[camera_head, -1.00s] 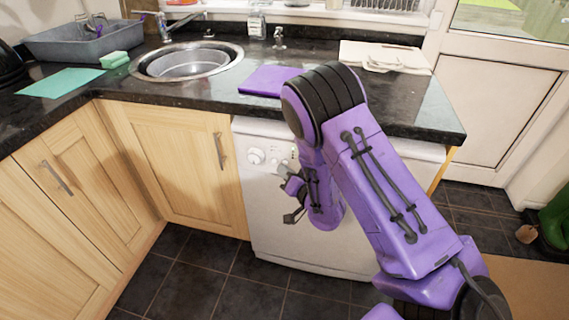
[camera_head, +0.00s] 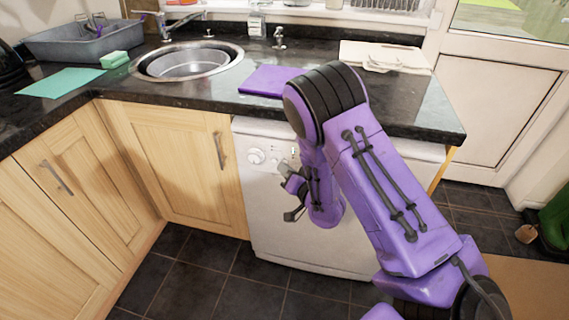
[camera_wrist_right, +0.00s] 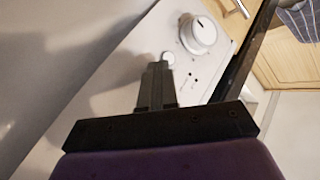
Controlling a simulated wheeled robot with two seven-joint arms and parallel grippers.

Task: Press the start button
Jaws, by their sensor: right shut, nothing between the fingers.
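A white appliance (camera_head: 330,240) with a control panel stands under the worktop. In the right wrist view a small round white button (camera_wrist_right: 168,58) sits on the panel, below and left of a larger white dial (camera_wrist_right: 203,34). The dial also shows in the head view (camera_head: 256,156). My right gripper (camera_head: 284,169) is shut and empty at the panel. In the wrist view its dark fingertips (camera_wrist_right: 156,66) are right beside the button and partly overlap it; I cannot tell whether they touch it. My left gripper is not in view.
The dark worktop (camera_head: 400,110) overhangs the appliance just above my right forearm. A purple board (camera_head: 268,80) lies on it near the sink (camera_head: 190,62). Wooden cupboards (camera_head: 180,165) stand to the left. The tiled floor in front is clear.

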